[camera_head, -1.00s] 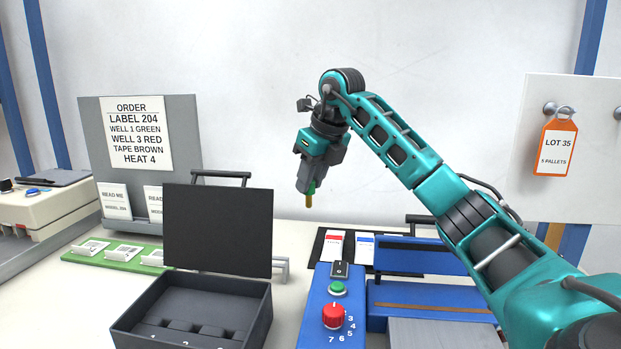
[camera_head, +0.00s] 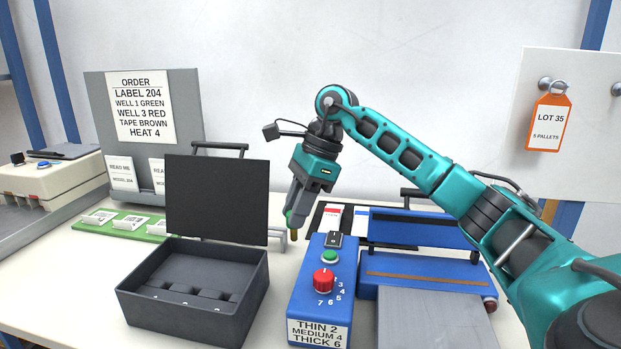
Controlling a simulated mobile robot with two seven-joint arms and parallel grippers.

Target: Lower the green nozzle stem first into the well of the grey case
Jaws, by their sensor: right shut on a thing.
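My right gripper (camera_head: 296,205) is shut on the green nozzle (camera_head: 289,219), whose brownish stem points down. It is held in the air to the right of the open grey case's lid (camera_head: 217,200), above the back of the blue control box. The grey case (camera_head: 178,322) stands open on the table at the lower left, with its dark lid upright at the back. Its wells (camera_head: 198,291) lie in a row inside, and the front wall partly hides them. My left gripper is not in view.
A blue control box (camera_head: 304,297) with a red dial and green button stands right of the case. A blue sealer (camera_head: 420,262) is further right. A green strip (camera_head: 128,224) with white cards lies behind left. An order board (camera_head: 189,120) stands behind the case.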

